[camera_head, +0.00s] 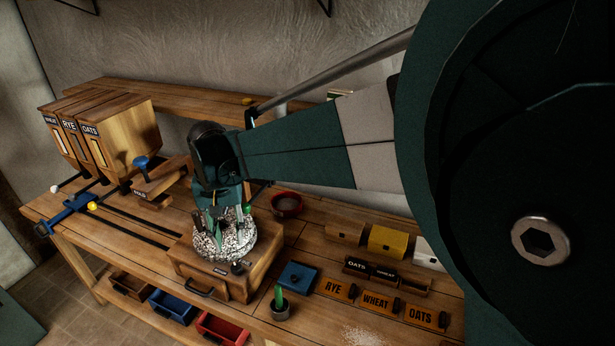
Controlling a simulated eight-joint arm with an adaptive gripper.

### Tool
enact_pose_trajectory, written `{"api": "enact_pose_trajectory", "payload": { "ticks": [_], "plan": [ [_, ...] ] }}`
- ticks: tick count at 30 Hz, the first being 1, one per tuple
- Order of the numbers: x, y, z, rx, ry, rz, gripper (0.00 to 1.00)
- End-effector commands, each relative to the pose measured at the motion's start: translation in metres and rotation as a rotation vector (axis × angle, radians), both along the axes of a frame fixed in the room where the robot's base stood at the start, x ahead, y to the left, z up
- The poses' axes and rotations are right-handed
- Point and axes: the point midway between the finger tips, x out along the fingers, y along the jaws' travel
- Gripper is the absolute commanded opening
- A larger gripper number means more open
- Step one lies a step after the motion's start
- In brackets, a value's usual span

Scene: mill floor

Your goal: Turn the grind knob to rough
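The mill (195,262) is a wooden box on the bench with a speckled round stone (238,245) on top. A small dark knob (238,268) sits on the box just in front of the stone, beside a small label too small to read. I cannot tell for sure that it is the grind knob, nor which way it points. My gripper (222,222) reaches down over the speckled stone, behind and above this knob and apart from it. Its fingers are small and partly hidden among upright parts on the stone, so their opening is unclear.
Hoppers (125,125) marked RYE and OATS stand at the back left, near a blue-topped knob (141,163). A blue square block (298,276), a small potted cactus (279,303) and label plates (380,300) lie right of the mill. A red-rimmed bowl (300,207) stands behind.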

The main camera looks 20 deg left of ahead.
Motion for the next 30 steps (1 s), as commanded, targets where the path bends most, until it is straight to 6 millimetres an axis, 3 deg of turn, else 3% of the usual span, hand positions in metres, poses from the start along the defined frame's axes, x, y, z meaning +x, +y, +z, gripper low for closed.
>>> {"api": "enact_pose_trajectory", "payload": {
  "ticks": [15, 30],
  "plan": [
    [0.001, 0.001, -0.002, 0.0, 0.0, -0.033, 0.28],
    [0.001, 0.001, -0.033, 0.0, 0.0, -0.337, 0.28]
  ]
}}
